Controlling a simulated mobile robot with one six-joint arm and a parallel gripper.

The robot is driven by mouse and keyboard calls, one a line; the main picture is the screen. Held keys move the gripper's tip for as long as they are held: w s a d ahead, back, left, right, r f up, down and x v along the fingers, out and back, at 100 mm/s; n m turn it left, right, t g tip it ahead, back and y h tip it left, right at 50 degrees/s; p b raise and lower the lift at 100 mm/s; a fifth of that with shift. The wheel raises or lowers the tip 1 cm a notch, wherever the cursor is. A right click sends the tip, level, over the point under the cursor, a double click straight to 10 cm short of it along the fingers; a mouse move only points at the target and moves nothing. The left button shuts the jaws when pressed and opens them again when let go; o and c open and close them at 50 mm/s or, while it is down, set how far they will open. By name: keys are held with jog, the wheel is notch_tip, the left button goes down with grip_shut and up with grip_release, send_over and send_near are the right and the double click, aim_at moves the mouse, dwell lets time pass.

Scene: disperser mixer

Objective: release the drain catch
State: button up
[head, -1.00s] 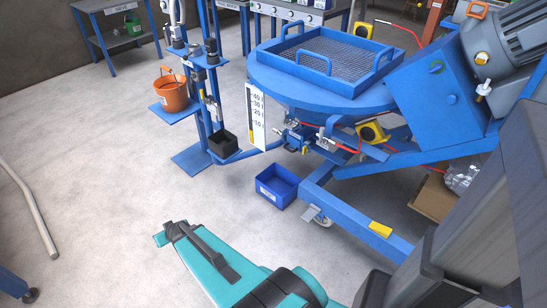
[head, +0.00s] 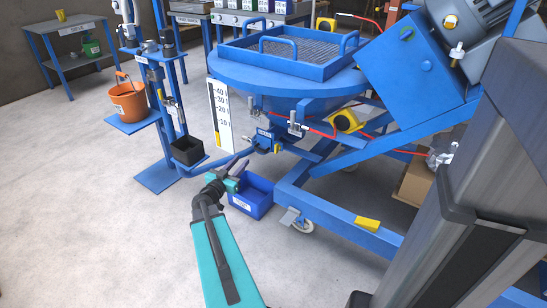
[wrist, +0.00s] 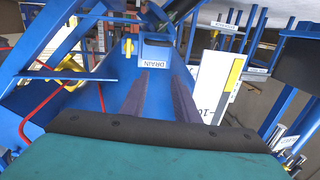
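The drain fitting (head: 265,137) sits under the round blue vessel (head: 285,83), above a blue bin. In the wrist view a white DRAIN label (wrist: 155,65) lies below a dark-topped blue block (wrist: 156,43), with a small yellow part (wrist: 128,47) to its left. I cannot tell which part is the catch. My gripper (head: 240,166) is left of and below the fitting in the head view, apart from it. In the wrist view my gripper (wrist: 160,80) has its two fingers spread with nothing between them, pointing towards the DRAIN label.
The blue bin (head: 251,196) stands on the floor just beyond my gripper. A white level scale (head: 221,117) hangs at the vessel's left. A blue stand with an orange bucket (head: 130,101) and a black box (head: 187,151) is further left. Red hoses and the blue frame (head: 335,213) lie right.

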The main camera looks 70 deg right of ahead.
aim_at(277, 148)
jog(key=s+d+m+g, duration=0.1)
jog(key=s+m+g, duration=0.1)
jog(key=s, duration=0.4)
jog(key=shift+d+g+b, duration=0.3)
jog(key=shift+g+b, duration=0.1)
jog(key=shift+g, duration=0.3)
jog(key=shift+w, duration=0.1)
jog(key=b+x, duration=0.5)
jog(key=x, duration=0.8)
jog(key=shift+d+f, duration=0.25)
jog(key=shift+d, duration=0.15)
grip_shut()
